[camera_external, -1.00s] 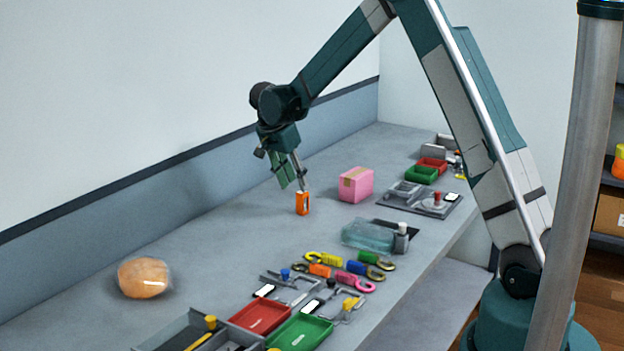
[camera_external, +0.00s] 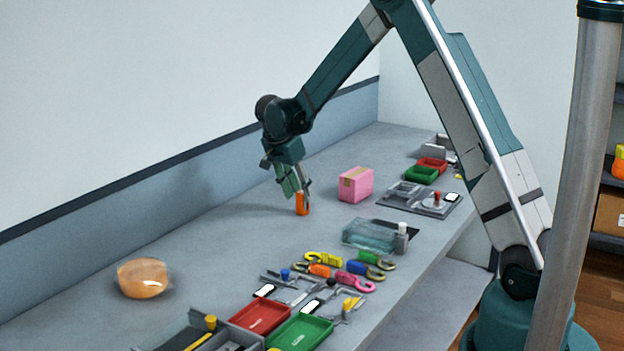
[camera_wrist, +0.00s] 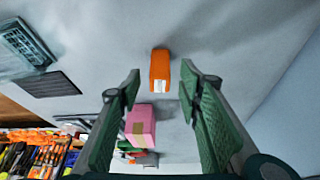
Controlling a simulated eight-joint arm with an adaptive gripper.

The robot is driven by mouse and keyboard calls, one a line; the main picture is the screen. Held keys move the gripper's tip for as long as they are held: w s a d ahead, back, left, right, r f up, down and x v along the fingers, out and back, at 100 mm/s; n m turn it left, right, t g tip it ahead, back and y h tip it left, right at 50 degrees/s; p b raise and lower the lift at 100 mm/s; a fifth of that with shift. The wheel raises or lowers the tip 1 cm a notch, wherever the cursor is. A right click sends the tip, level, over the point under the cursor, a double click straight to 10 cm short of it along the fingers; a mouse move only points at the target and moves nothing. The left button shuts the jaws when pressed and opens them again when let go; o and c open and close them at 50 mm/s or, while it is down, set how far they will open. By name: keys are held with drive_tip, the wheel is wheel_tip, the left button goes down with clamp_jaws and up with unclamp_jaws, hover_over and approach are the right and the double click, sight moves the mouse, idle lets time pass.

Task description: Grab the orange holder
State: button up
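The orange holder (camera_external: 302,203) is a small upright orange block on the grey bench, left of the pink box. In the wrist view the orange holder (camera_wrist: 160,70) shows beyond and between the fingertips, with a pale label on its near end. My gripper (camera_external: 294,192) points down at the holder, with its fingertips overlapping the holder's upper part in the external view. In the wrist view my gripper (camera_wrist: 160,78) is open, its two green fingers wide apart with visible gaps on both sides of the holder. I see no contact with the holder.
A pink box (camera_external: 356,185) with a tan strip stands to the right. A clear container (camera_external: 369,235), straps and clips, a red tray (camera_external: 262,315) and a green tray (camera_external: 300,331) lie nearer the front. A round tan object (camera_external: 143,278) sits at left. Bench around the holder is clear.

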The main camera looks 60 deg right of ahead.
sight(301, 193)
drive_tip(key=shift+x, duration=1.65)
drive_tip(key=c, duration=1)
